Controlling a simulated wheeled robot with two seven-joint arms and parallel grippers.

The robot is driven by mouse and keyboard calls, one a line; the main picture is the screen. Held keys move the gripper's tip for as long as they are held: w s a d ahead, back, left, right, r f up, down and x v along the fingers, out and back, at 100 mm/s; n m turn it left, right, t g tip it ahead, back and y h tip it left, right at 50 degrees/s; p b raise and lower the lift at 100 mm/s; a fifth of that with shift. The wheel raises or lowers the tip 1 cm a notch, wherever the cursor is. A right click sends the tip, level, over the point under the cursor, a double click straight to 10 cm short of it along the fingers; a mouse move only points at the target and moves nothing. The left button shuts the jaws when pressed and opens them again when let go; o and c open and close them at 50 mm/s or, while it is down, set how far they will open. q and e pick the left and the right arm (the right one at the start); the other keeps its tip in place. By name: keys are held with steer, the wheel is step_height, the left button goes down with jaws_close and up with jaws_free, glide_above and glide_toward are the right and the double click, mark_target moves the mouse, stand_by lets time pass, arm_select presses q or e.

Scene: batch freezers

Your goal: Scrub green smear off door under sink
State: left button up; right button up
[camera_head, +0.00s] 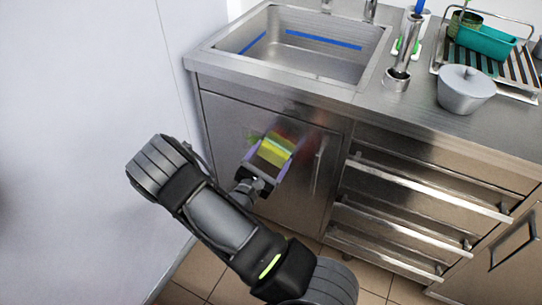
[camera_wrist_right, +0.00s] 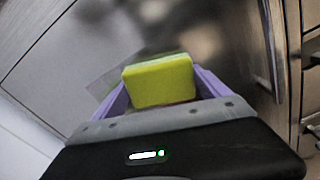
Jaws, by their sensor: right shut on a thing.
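The steel door (camera_head: 304,205) under the sink (camera_head: 320,55) is closed. My right gripper (camera_head: 267,166) is in front of the door's upper part, shut on a yellow sponge (camera_head: 275,150). In the right wrist view the sponge (camera_wrist_right: 160,80) sits between the purple fingers, with a green layer along its far edge. A faint green smear (camera_head: 254,137) shows on the door at the left of the sponge. The sponge is at or very near the door; I cannot tell if it touches. Part of the smear may be hidden behind it. My left gripper is out of view.
A vertical door handle (camera_head: 320,165) is just right of my gripper. Drawers with protruding bar handles (camera_head: 430,188) stand further right. A grey lidded pot (camera_head: 466,88) and a drying rack (camera_head: 500,70) are on the counter. A white wall (camera_head: 90,120) is close on the left.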

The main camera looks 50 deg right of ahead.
mark_target(259, 152)
steer(key=shift+w+r, duration=0.1)
steer(key=shift+w+a, duration=0.3)
steer(key=shift+w, duration=0.6)
steer(key=shift+w+a, duration=0.25)
steer(key=shift+w, duration=0.65)
steer(key=shift+w, duration=0.1)
steer(key=shift+w+a+b, duration=0.35)
steer(key=shift+w, duration=0.5)
steer(key=shift+w+a+b, duration=0.3)
steer(key=shift+w, duration=0.5)
steer(key=shift+w+a+b, duration=0.25)
steer(key=shift+w+b, duration=0.25)
steer(key=shift+w, duration=0.7)
steer(key=shift+w+a, duration=0.15)
steer(key=shift+w, duration=0.5)
